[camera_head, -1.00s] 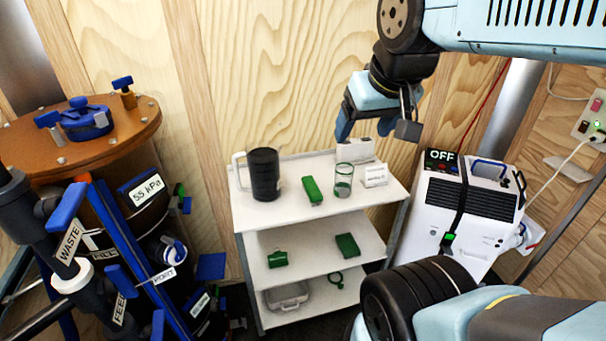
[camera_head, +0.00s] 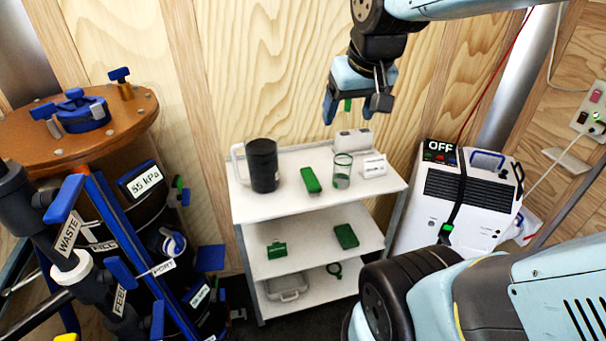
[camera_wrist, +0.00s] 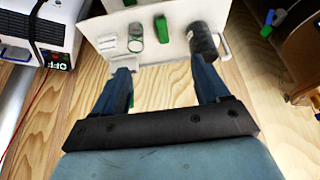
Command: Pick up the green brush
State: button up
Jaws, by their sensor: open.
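A long green object (camera_head: 311,180), which could be the brush, lies on the white cart's top shelf (camera_head: 258,207). I cannot make out bristles. It also shows in the wrist view (camera_wrist: 161,26), beyond the fingertips and between them. Two other green things are on the middle shelf: a clip-like one (camera_head: 277,250) and a flat block (camera_head: 346,237). My gripper (camera_head: 347,115) is open, above the back right of the cart and apart from the green object. Its fingers (camera_wrist: 160,65) are spread in the wrist view. A small green patch shows at the fingers in the head view; I cannot tell what it is.
A black mug (camera_head: 263,166) stands left of the green object and a clear glass (camera_head: 342,171) right of it. White boxes (camera_head: 352,139) are at the shelf's back right. A brown-topped tank (camera_head: 130,112) is at left, a white OFF unit (camera_head: 470,195) at right.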

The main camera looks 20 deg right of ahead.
jog(key=w+f+g, duration=0.2)
jog(key=w+f, duration=0.6)
jog(key=w, duration=0.5)
jog(key=g, duration=0.1)
send_near(310, 177)
jog(key=f, duration=0.3)
jog(key=w+f, duration=0.1)
jog(key=f, duration=0.6)
jog(key=shift+w+f, duration=0.15)
jog(key=shift+w, duration=0.2)
